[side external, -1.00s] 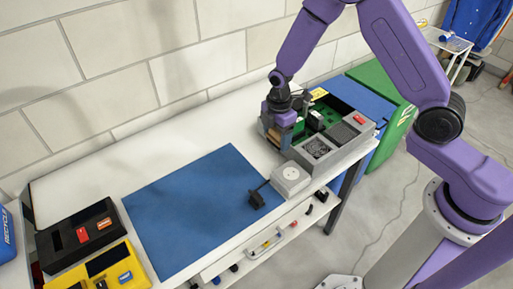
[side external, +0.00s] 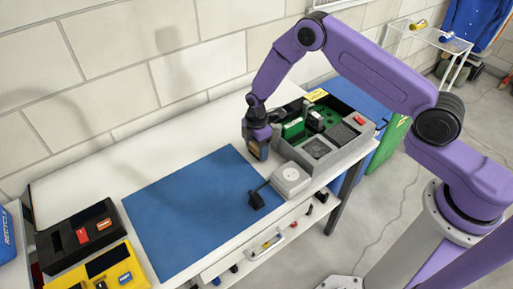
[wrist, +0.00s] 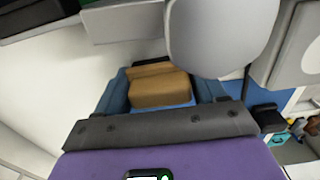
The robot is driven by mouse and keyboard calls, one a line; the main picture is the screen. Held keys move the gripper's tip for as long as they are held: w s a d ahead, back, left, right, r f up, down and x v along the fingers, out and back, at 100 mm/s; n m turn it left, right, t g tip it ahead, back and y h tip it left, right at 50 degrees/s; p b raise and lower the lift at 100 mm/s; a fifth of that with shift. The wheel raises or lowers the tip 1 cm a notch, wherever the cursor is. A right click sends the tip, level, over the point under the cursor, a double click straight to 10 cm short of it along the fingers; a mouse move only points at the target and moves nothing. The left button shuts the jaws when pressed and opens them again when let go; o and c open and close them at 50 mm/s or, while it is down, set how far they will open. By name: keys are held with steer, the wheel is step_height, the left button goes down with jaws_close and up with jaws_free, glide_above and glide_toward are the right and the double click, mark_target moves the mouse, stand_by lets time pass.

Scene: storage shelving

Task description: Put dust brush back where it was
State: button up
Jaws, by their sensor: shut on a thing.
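My gripper (side external: 261,156) is over the white tabletop, just off the left end of a grey divided box (side external: 338,160). It is shut on a tan-brown block-like piece, which I take to be the dust brush (wrist: 158,88). In the wrist view the piece sits between the blue fingers of my gripper (wrist: 160,92). In the side view only a small tan patch of it shows at the fingertips; the rest is hidden by my gripper. A large grey rounded shape (wrist: 222,38) covers part of the wrist view; I cannot tell what it is.
A white socket box (side external: 291,178) with a black plug (side external: 257,200) stands in front of the grey box. A blue mat (side external: 190,215) covers mid-table, mostly bare. A black case (side external: 60,242) and a yellow case (side external: 118,262) lie at left. The white tabletop behind the mat is clear.

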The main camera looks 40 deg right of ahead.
steer(key=shift+f, duration=0.3)
steer(key=o, duration=1)
